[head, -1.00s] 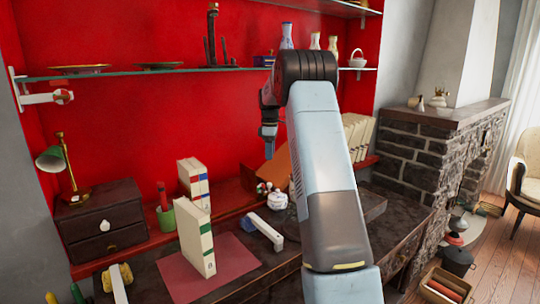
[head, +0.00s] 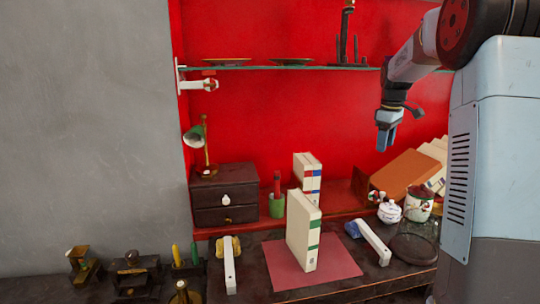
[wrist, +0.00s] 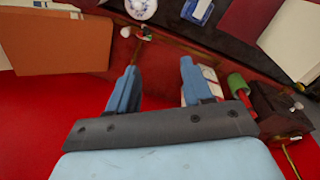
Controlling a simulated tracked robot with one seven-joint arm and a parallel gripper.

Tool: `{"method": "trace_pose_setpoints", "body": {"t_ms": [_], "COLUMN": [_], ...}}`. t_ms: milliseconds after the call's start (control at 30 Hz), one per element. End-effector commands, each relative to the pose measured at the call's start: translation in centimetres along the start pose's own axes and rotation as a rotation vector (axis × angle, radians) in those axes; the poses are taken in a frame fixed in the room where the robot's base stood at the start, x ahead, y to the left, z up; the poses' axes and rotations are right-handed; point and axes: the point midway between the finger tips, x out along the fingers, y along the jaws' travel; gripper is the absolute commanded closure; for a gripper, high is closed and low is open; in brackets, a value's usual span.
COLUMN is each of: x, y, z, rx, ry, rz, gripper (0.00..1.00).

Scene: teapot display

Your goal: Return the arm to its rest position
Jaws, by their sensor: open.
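My gripper (head: 388,130) hangs at the upper right of the head view, in front of the red wall and above the red ledge. Its two blue fingers point down. In the wrist view my gripper (wrist: 157,85) shows both fingers spread apart with nothing between them. It touches nothing that I can see. My arm fills the right side of the head view.
A glass shelf (head: 300,67) runs behind. Air left of my gripper is clear.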

Motion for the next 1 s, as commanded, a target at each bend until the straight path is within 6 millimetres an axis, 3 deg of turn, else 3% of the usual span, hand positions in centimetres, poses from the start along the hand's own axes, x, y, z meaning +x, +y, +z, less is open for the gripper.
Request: {"method": "trace_pose_setpoints", "body": {"t_ms": [200,500,1000], "x": [-3.5,-6.7,-8.5], "y": [-5.3,-12.4,-24.0], "z": [1.5,4.2,10.2], "rx": [0.094,0.229,0.451], "ry": [0.035,0.091,0.204], "rz": [0.038,0.08,0.121], "gripper": [0.5,0.5,0.5]}}
